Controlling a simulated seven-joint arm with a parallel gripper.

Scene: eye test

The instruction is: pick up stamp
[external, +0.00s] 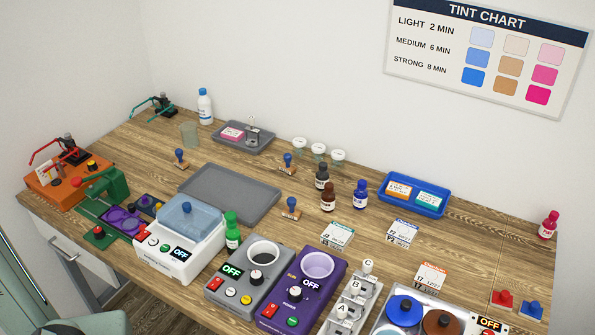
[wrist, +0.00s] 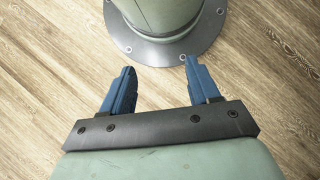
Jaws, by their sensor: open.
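Three small stamp-like things with blue handles and wooden bases stand on the wooden table in the external view. One stamp (external: 181,158) is at the back left, one stamp (external: 288,163) is near the back middle, and one stamp (external: 291,208) is right of the grey tray. I cannot tell which one the task means. My gripper (wrist: 160,68) shows in the wrist view with its two blue fingers wide apart and nothing between them. It is over a wood-grain surface, away from the stamps, and no stamp shows in that view.
An empty grey tray (external: 230,194) lies between the stamps. A white machine (external: 179,238) and grey and purple heaters (external: 303,290) fill the front. A blue tray (external: 414,208) is at right.

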